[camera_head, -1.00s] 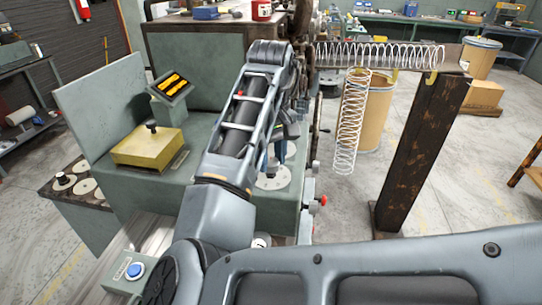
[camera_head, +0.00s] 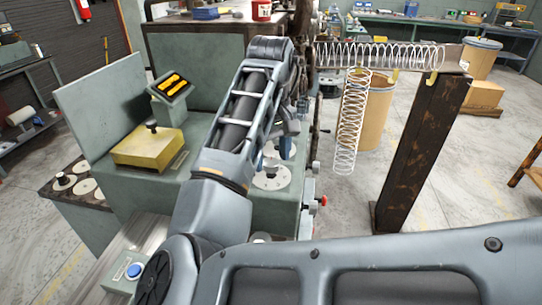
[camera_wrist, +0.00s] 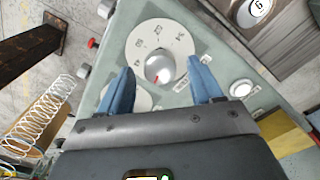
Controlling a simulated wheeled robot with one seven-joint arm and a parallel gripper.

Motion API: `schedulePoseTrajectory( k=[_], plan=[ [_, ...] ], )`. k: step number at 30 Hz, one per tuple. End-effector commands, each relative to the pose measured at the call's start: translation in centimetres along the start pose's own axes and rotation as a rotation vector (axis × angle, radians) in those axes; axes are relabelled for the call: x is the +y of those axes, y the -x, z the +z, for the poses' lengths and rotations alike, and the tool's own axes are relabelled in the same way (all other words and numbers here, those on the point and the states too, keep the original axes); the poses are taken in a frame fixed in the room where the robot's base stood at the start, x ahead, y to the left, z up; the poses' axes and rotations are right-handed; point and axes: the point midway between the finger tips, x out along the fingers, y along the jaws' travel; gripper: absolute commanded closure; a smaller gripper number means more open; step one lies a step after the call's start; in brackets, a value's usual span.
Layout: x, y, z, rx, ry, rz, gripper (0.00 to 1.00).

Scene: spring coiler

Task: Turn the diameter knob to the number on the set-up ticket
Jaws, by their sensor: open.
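The dial knob (camera_wrist: 160,68) is a round grey knob with a red pointer mark, at the middle of a white numbered dial plate (camera_wrist: 150,38) in the wrist view. The dial plate also shows in the head view (camera_head: 275,183), just in front of my wrist. My gripper (camera_wrist: 162,66) is open, with one blue finger on each side of the knob and visible gaps between. I cannot tell how far the fingertips are above the panel. The dial's numbers are too small to read surely. I cannot make out a set-up ticket.
A second white dial (camera_wrist: 139,101) is partly hidden under my gripper. A yellow box (camera_head: 150,149) and a black-and-yellow display (camera_head: 172,86) stand left. A red button (camera_head: 323,201) and hanging springs (camera_head: 350,120) are right.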

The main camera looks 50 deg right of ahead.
Motion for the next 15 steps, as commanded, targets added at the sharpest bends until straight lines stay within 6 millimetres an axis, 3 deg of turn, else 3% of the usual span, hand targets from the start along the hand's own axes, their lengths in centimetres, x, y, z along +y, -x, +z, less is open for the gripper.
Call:
schedulePoseTrajectory(
  k=[9,15],
  plan=[
    [0.0,4.7,-0.1,0.004,-0.001,-0.004,0.35],
    [0.0,6.7,0.0,0.002,0.0,-0.002,0.35]
  ],
)
